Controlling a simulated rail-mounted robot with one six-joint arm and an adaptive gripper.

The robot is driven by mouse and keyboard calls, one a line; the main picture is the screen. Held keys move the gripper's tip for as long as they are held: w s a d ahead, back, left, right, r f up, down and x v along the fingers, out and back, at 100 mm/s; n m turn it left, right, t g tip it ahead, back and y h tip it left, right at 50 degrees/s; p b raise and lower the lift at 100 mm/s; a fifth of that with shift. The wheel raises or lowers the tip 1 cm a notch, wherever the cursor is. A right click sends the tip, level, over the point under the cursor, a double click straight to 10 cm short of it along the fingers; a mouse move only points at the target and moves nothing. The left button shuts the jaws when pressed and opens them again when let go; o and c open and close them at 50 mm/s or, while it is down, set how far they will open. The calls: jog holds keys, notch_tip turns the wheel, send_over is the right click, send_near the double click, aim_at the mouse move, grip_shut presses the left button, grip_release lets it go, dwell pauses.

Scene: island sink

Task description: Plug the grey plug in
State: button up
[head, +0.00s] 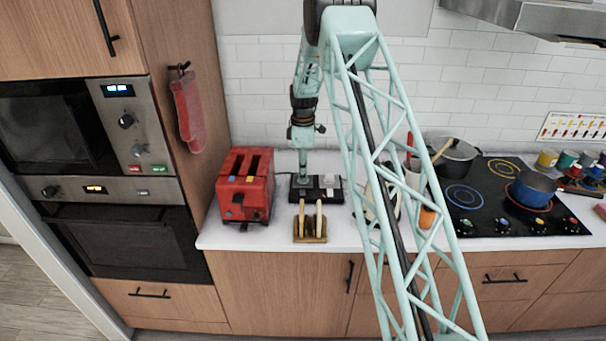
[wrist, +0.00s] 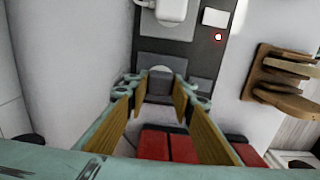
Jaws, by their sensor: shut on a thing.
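My gripper (head: 302,181) points down at the strip's left end. In the wrist view my gripper (wrist: 160,88) is shut on the grey plug (wrist: 160,87), which is over the strip's end socket. The plug's underside is hidden, so I cannot tell whether it is seated.
A red toaster (head: 246,185) stands close on the left. A wooden toast rack (head: 310,237) stands in front of the strip. A white switch (wrist: 215,17) and a small red light (wrist: 218,37) are on the strip. The hob (head: 500,200) is to the right.

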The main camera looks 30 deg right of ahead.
jog(key=shift+f, duration=0.3)
jog(key=o, duration=0.9)
jog(key=shift+r, duration=0.15)
notch_tip(320, 180, up, 12)
jog(key=shift+f, duration=0.1)
dwell(0.4)
dwell(0.5)
